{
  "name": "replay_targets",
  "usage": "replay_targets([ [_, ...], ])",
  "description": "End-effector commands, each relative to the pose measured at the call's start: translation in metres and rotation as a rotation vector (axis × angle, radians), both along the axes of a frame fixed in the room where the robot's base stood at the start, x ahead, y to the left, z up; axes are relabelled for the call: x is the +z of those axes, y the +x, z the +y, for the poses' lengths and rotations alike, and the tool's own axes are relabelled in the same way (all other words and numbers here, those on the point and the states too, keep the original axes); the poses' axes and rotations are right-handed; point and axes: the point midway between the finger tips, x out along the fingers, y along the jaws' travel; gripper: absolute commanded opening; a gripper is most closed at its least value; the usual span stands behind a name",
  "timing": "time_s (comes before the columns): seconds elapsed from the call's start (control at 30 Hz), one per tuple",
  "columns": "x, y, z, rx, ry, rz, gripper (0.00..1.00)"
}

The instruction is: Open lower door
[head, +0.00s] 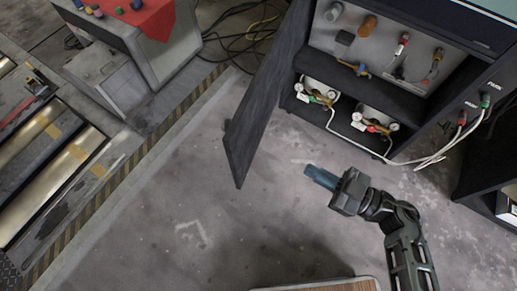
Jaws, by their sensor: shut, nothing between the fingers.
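The dark lower door (262,105) of the cabinet stands swung open, hinged on the cabinet's left side and reaching out over the floor toward me. The dark cabinet (440,95) at the upper right shows its inside, with shelves of gauges and valves. My gripper (312,173) is shut and empty. It points left, in front of the cabinet opening and to the right of the door's free end, apart from the door. No handle is visible on the door face.
White hoses (405,162) hang at the cabinet's lower right. A grey box with a red cloth (155,17) stands at the upper left. Rollers (70,162) lie in the floor at the left, beyond a striped edge. Cables lie behind the door. The floor between is clear.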

Motion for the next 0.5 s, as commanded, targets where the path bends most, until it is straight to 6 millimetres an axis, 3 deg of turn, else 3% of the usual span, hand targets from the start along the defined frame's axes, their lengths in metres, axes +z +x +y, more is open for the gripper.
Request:
replay_targets([
  [0.03,-0.01,0.012,0.002,0.041,-0.004,0.024,0.0],
  [0.2,-0.029,0.028,0.008,0.143,-0.016,0.112,0.0],
  [0.5,-0.032,0.04,0.028,0.175,-0.021,0.141,0.0],
])
